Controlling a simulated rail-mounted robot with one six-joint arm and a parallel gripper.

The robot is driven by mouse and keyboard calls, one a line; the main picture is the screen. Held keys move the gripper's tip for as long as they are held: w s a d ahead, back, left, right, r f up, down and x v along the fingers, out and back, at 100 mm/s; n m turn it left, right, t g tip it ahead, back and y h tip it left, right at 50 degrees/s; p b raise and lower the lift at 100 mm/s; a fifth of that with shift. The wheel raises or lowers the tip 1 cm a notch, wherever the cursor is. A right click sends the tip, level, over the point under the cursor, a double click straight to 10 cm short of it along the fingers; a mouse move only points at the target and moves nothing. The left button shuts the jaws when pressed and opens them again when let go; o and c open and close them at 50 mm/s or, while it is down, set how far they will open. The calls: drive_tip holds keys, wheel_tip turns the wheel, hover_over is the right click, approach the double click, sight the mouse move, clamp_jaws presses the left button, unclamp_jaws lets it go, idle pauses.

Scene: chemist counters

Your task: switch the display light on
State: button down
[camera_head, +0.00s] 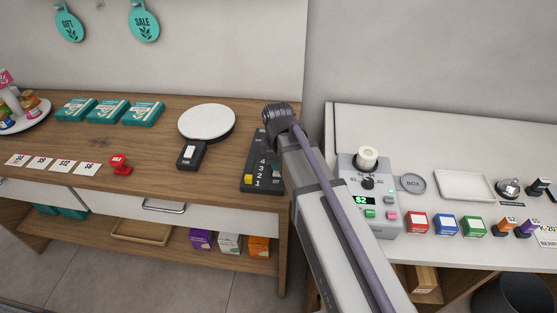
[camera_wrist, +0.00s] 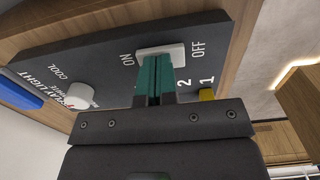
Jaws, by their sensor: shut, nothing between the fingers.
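The dark display light panel (camera_head: 258,185) lies on the wooden counter, left of my arm. In the wrist view the panel (camera_wrist: 105,62) bears a white switch (camera_wrist: 178,52) between the words ON and OFF, and a round white knob (camera_wrist: 82,95) beside COOL. My gripper (camera_wrist: 158,58) is shut and empty, its teal fingertips at the switch's near edge. They overlap it in the picture; I cannot tell whether they touch it, or which way the switch is set. My arm hides part of the panel in the head view.
A yellow slider (camera_wrist: 206,95) sits by the number 1 on the panel. A white round plate (camera_head: 207,121) and a small black device (camera_head: 190,154) stand to the left. A grey machine (camera_head: 367,190) stands right of my arm, on the white counter.

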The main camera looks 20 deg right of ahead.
drive_tip(key=shift+r, duration=0.1)
wheel_tip(320, 180, up, 14)
drive_tip(key=p, duration=1.4)
drive_tip(key=shift+w+d+f, duration=0.2)
drive_tip(key=shift+w+d, duration=0.1)
drive_tip(key=shift+w, duration=0.35)
wheel_tip(320, 180, down, 14)
drive_tip(key=b, duration=1.4)
